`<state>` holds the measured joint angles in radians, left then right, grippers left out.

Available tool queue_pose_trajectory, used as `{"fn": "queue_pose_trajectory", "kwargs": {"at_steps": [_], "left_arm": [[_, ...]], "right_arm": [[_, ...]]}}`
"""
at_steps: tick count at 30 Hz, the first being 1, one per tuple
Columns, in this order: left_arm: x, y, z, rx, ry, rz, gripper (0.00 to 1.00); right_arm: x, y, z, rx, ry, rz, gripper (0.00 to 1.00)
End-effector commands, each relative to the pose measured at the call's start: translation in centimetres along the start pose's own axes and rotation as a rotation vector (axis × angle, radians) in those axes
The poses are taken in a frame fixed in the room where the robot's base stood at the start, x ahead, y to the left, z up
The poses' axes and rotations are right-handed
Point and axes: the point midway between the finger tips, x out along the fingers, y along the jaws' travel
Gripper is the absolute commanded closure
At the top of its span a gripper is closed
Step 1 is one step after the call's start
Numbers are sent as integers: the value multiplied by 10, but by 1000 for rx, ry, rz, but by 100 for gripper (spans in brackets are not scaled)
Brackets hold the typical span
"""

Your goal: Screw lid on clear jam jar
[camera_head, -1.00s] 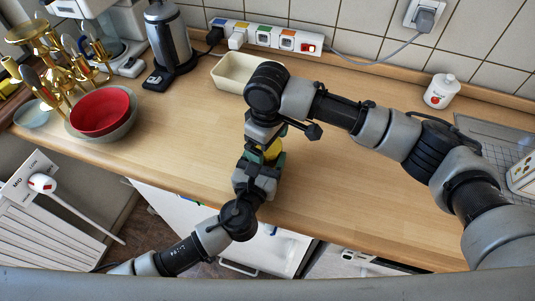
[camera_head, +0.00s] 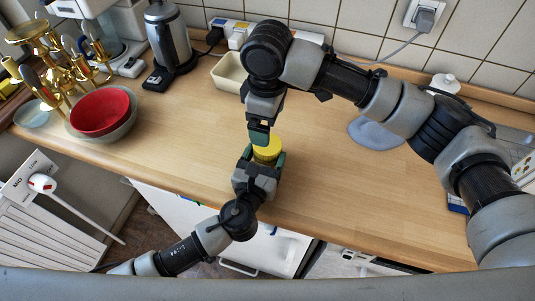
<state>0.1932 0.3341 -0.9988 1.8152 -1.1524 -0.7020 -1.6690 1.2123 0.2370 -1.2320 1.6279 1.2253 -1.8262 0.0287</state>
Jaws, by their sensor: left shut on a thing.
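The yellow lid (camera_head: 267,148) shows near the front edge of the counter, on top of the jar between my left gripper's fingers. The jar's body is mostly hidden by that gripper. My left gripper (camera_head: 264,160) comes from below and is shut around the jar. My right gripper (camera_head: 260,132) points down from above, just over and behind the lid. Its fingertips overlap in this view, so its opening is not clear. I cannot tell whether the lid sits tight or loose.
A cream container (camera_head: 229,72) stands behind the arms. A red bowl (camera_head: 100,111), a kettle (camera_head: 169,38) and a golden rack (camera_head: 62,55) are at the left. A grey-blue round thing (camera_head: 375,133) lies partly under my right arm. The counter's middle right is clear.

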Motion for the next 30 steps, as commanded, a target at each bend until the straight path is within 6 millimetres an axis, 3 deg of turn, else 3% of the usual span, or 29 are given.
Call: {"fn": "queue_pose_trajectory", "kwargs": {"at_steps": [11, 21, 30], "left_arm": [[0, 0, 0, 1, 0, 1, 96], [0, 0, 0, 1, 0, 1, 96], [0, 0, 0, 1, 0, 1, 96]], "right_arm": [[8, 0, 0, 0, -1, -2, 11], [58, 0, 1, 2, -2, -2, 11], [80, 0, 0, 1, 0, -1, 11]]}}
